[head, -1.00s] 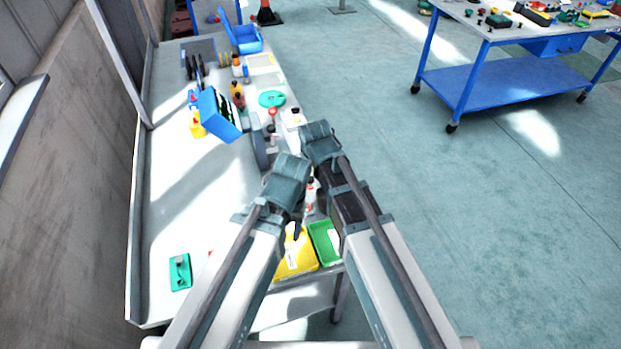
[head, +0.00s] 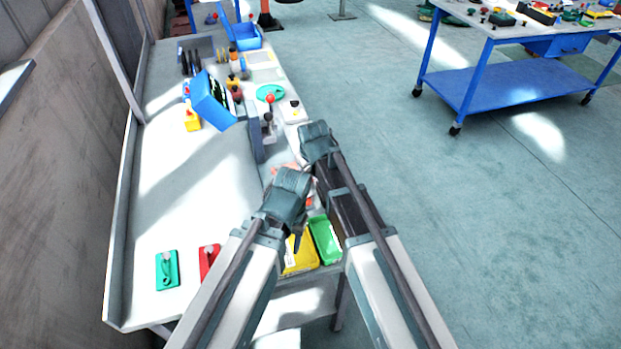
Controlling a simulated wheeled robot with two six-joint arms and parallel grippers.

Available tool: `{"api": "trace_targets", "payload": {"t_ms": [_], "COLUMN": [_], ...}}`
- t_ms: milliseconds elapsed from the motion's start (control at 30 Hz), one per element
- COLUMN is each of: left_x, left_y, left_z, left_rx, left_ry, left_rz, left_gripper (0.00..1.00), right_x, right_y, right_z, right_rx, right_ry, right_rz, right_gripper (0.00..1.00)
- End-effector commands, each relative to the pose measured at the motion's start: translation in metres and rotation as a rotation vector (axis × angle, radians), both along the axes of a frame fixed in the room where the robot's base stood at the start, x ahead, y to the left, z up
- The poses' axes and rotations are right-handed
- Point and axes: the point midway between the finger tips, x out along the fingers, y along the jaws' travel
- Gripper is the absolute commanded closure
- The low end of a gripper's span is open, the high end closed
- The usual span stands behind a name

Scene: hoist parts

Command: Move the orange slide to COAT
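I cannot clearly make out the orange slide or a COAT label. A small orange-pink patch (head: 284,167) shows just beyond my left gripper, and I cannot tell what it belongs to. My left gripper (head: 292,179) is over the right edge of the long bench, and its fingers are hidden from this angle. My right gripper (head: 318,137) is farther up and to the right, near the bench's right edge. Its fingers are also hidden. The gripper bodies and forearms cover part of the bench between them.
The long bench (head: 205,215) carries a tilted blue-framed panel (head: 211,102), a red-knobbed lever (head: 270,100), and a green part (head: 167,270) beside a red part (head: 209,260). Yellow (head: 302,258) and green (head: 325,240) bins are at the near edge. A blue-legged table (head: 510,85) stands far right; open floor lies between.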

Motion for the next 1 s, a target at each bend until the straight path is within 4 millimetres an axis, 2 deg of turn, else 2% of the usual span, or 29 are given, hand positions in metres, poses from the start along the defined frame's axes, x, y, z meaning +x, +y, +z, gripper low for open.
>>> {"api": "trace_targets", "payload": {"t_ms": [33,133,500,567,867,900,1000], "left_x": [0.000,0.000,0.000,0.000,0.000,0.000,0.000], "left_y": [0.000,0.000,0.000,0.000,0.000,0.000,0.000], "left_z": [-0.013,-0.021,-0.023,-0.023,-0.023,-0.023,-0.023], "left_rx": [0.000,0.000,0.000,0.000,0.000,0.000,0.000], "left_ry": [0.000,0.000,0.000,0.000,0.000,0.000,0.000], "left_rz": [0.000,0.000,0.000,0.000,0.000,0.000,0.000], "left_gripper": [0.50,0.50,0.50,0.50,0.50,0.50,0.50], "right_x": [0.005,0.009,0.011,0.011,0.011,0.011,0.011], "right_y": [0.001,0.001,0.001,0.001,0.001,0.001,0.001], "right_z": [-0.013,-0.021,-0.023,-0.023,-0.023,-0.023,-0.023], "right_rx": [0.000,0.000,0.000,0.000,0.000,0.000,0.000], "right_ry": [0.000,0.000,0.000,0.000,0.000,0.000,0.000], "right_rz": [0.000,-0.001,-0.001,-0.001,-0.001,-0.001,-0.001], "right_gripper": [0.34,0.34,0.34,0.43,0.97,1.00,1.00]}}
